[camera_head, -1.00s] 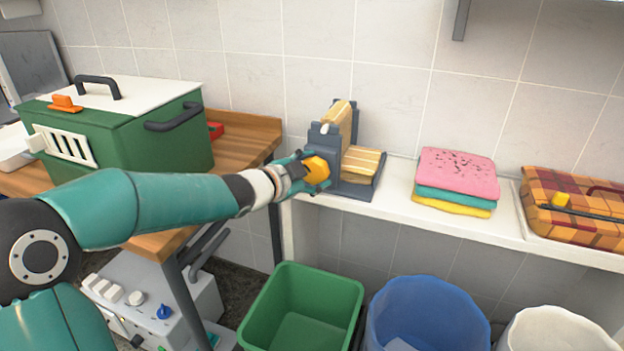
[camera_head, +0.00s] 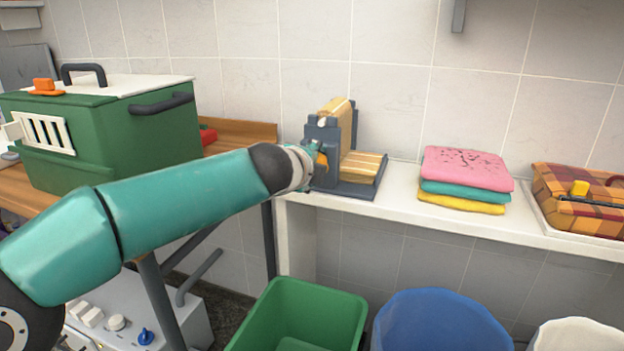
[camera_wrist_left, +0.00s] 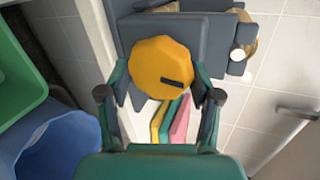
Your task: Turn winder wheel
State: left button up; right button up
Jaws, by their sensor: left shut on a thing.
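The winder (camera_head: 328,130) is a dark grey stand with a tan slatted roll and tan slats on its base, at the left end of the white shelf. Its orange-yellow faceted wheel (camera_wrist_left: 158,62), with a dark slot mark, faces my left wrist camera. In the head view, only a sliver of the wheel (camera_head: 321,160) shows past my arm. My left gripper (camera_wrist_left: 160,82) is shut on the wheel, one finger on each side of its rim. In the head view, my wrist mostly hides the left gripper (camera_head: 314,157). My right gripper is not in view.
A folded pink, teal and yellow towel stack (camera_head: 465,180) and a plaid basket (camera_head: 570,200) sit farther right on the shelf (camera_head: 405,205). A green kennel (camera_head: 110,140) stands on the wooden table at left. Green (camera_head: 300,310) and blue (camera_head: 440,315) bins stand below.

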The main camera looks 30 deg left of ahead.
pick_arm(q)
jog(key=shift+d+f+m+y+b, duration=0.15)
jog(key=shift+f+m+y+b, duration=0.15)
jog(key=shift+m, duration=0.25)
jog(key=shift+d+f+m+y+b, duration=0.15)
jog(key=shift+m+y+b, duration=0.2)
jog(key=shift+m, duration=0.2)
jog(key=shift+w+f+m+y+b, duration=0.1)
jog(key=shift+f+m+y+b, duration=0.1)
jog(key=shift+m+y+b, duration=0.8)
jog(key=m+y, duration=0.1)
jog(key=m, duration=0.1)
jog(key=m+b, duration=0.1)
jog(key=m, duration=0.1)
jog(key=shift+a+f+m+y, duration=0.1)
jog(key=shift+m+y, duration=0.25)
jog(key=shift+m, duration=0.05)
jog(key=o, duration=1.1)
jog(key=shift+a, duration=0.1)
jog(key=shift+r, duration=0.2)
